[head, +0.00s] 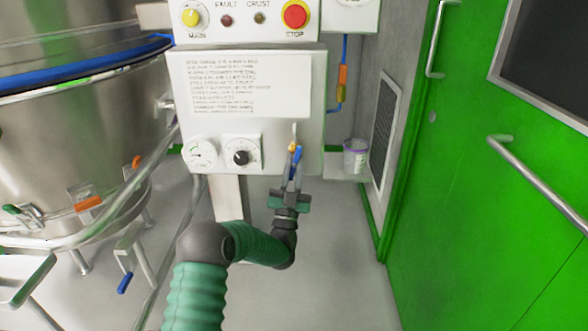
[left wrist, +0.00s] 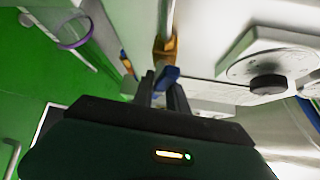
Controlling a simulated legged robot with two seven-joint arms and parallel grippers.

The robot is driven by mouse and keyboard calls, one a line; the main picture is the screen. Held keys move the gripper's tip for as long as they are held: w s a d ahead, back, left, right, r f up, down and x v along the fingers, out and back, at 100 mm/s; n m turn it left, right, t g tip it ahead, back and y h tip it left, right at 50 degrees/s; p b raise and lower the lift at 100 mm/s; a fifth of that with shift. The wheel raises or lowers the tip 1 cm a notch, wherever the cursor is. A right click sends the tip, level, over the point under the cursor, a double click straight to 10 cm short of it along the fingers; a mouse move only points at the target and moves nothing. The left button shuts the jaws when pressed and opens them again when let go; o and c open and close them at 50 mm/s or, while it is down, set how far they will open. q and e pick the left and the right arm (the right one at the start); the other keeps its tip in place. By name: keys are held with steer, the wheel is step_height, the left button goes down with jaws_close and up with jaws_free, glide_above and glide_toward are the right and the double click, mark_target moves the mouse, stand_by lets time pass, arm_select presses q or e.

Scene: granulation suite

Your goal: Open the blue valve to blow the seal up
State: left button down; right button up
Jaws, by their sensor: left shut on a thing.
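The blue valve has a small blue lever (head: 298,155) on a brass body (head: 292,147), at the lower right of the white control panel (head: 178,95). My left gripper (head: 291,170) reaches up to it from below, its fingers shut on the lever. In the left wrist view the blue lever (left wrist: 167,76) sits between the two fingertips (left wrist: 163,88), just below the brass body (left wrist: 164,50). A blue seal band (head: 95,68) runs around the steel vessel at left. My right gripper is not in view.
A round gauge (head: 199,153) and a black knob (head: 241,157) sit left of the valve. A red stop button (head: 295,14) is above. The steel vessel (head: 70,140) fills the left. A white tub (head: 355,157) stands behind, and green doors (head: 480,200) close the right side.

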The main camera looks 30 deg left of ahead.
arm_select(q)
steer(key=shift+w+d+f+n+g+y, duration=0.1)
steer(key=shift+n+g+y, duration=0.35)
steer(key=shift+n+y, duration=0.6)
steer(key=shift+d+f+n+g+y, duration=0.1)
steer(key=shift+n+g+y, duration=0.35)
steer(key=shift+n+y, duration=0.55)
steer(key=shift+a+n, duration=0.1)
steer(key=shift+n, duration=0.35)
steer(key=shift+r+y, duration=0.15)
steer(key=shift+y, duration=0.2)
steer(key=c, duration=1.4)
jaws_free()
